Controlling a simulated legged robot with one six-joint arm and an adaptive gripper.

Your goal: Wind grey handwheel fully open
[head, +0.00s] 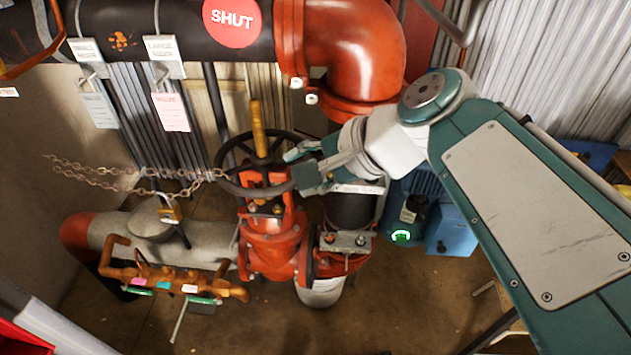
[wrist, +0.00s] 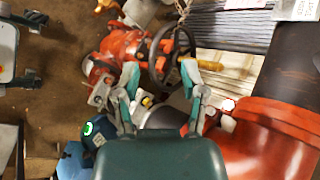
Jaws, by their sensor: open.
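The dark grey handwheel (head: 224,164) sits on top of a red valve (head: 274,241), around an upright yellow stem (head: 258,128). My gripper (head: 299,167) is open at the wheel's right side, one finger toward its far side and one toward its near side. The near finger hides part of the rim. In the wrist view the handwheel (wrist: 153,62) shows just beyond and partly between the fingertips of my gripper (wrist: 160,76). I cannot tell whether either finger touches the rim. Nothing is held.
A rusty chain (head: 110,180) runs from the left to the wheel's left rim, with a brass padlock (head: 170,213) hanging below. A thick red elbow pipe (head: 355,55) stands behind my gripper. A blue machine (head: 450,233) is at right. Tags hang from the black pipe.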

